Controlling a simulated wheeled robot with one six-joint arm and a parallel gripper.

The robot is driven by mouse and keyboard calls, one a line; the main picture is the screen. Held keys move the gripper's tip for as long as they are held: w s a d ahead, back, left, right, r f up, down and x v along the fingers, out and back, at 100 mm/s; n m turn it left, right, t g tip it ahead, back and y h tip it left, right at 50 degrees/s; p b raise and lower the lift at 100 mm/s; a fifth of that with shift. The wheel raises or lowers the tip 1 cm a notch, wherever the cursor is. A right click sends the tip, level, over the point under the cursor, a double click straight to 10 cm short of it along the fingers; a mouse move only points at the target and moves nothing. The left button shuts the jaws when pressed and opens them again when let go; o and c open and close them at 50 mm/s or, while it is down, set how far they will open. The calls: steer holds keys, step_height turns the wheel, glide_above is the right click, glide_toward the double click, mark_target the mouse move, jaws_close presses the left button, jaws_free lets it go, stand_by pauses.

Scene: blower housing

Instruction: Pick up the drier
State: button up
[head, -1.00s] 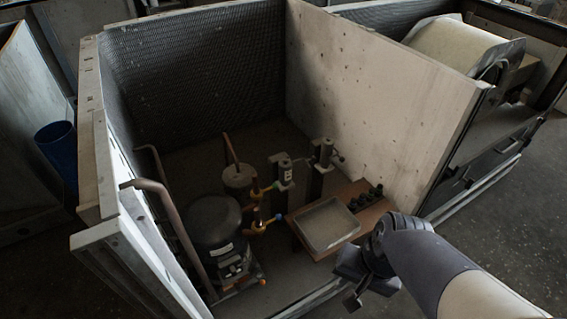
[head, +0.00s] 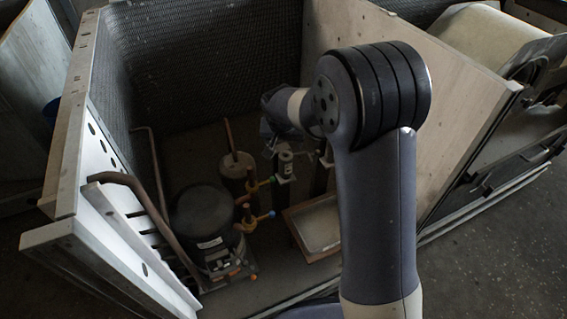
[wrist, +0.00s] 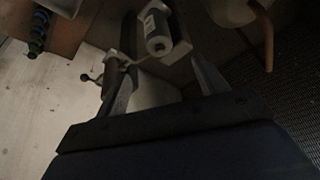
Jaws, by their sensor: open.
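The drier looks like the small dark cylinder with a pale label (head: 285,163), upright on a post inside the housing. In the wrist view the labelled cylinder (wrist: 158,32) stands in a pale holder, just beyond and between my fingers. My gripper (wrist: 166,62) is open, with a finger on each side and nothing held. In the head view my gripper (head: 270,142) is just above and behind the cylinder, partly hidden by my wrist. I cannot tell whether a finger touches the holder.
A second post-mounted part with a small knobbed lever (wrist: 88,77) stands close to my left finger. A black compressor (head: 205,222), a canister (head: 236,170) and copper pipes stand left. A pale wall panel (head: 450,105) bounds the right side.

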mark_target(286, 153)
steer(key=b+x, duration=0.1)
steer(key=x, duration=0.9)
steer(key=shift+d+r+b, duration=0.1)
steer(key=shift+b, duration=0.2)
steer(key=shift+c, duration=0.6)
steer(key=shift+r, duration=0.1)
jaws_close()
